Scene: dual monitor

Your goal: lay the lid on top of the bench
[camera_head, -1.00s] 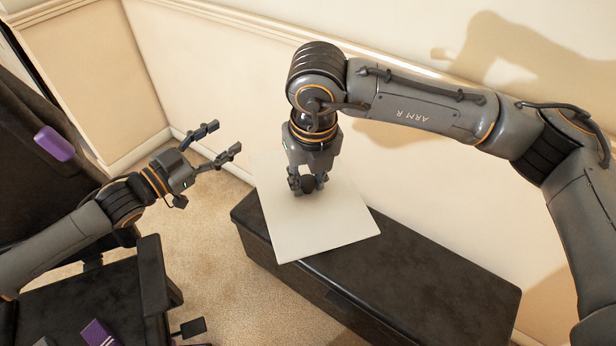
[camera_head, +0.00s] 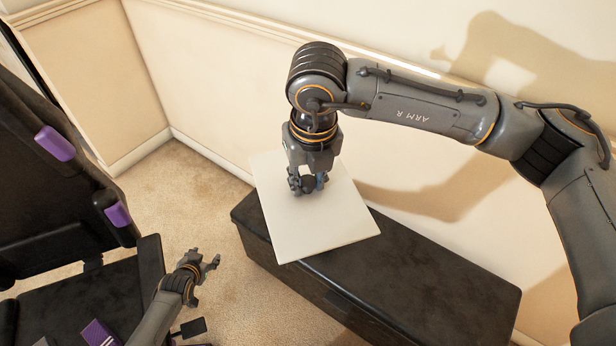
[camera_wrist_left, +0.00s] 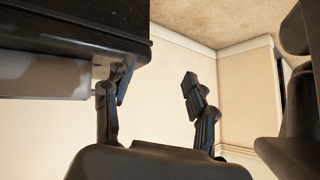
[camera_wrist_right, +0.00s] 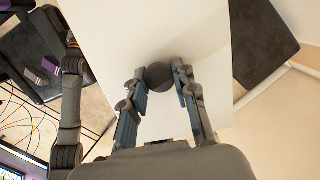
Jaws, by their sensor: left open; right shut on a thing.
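The lid is a flat white square panel (camera_head: 325,220) with a dark round knob; it also fills much of the right wrist view (camera_wrist_right: 150,35). My right gripper (camera_head: 308,186) is shut on the lid's knob, with a finger on each side of it in the right wrist view (camera_wrist_right: 160,80). The bench is a long black box (camera_head: 430,285) along the wall. The lid overlaps the bench's left end in the head view; I cannot tell whether they touch. My left gripper (camera_head: 208,265) is open and empty, low beside the bench's left end, and its fingers show in the left wrist view (camera_wrist_left: 155,95).
A black chair with purple pads (camera_head: 55,143) stands at the left. The cream wall (camera_head: 220,100) runs behind the bench. The right part of the bench top is bare.

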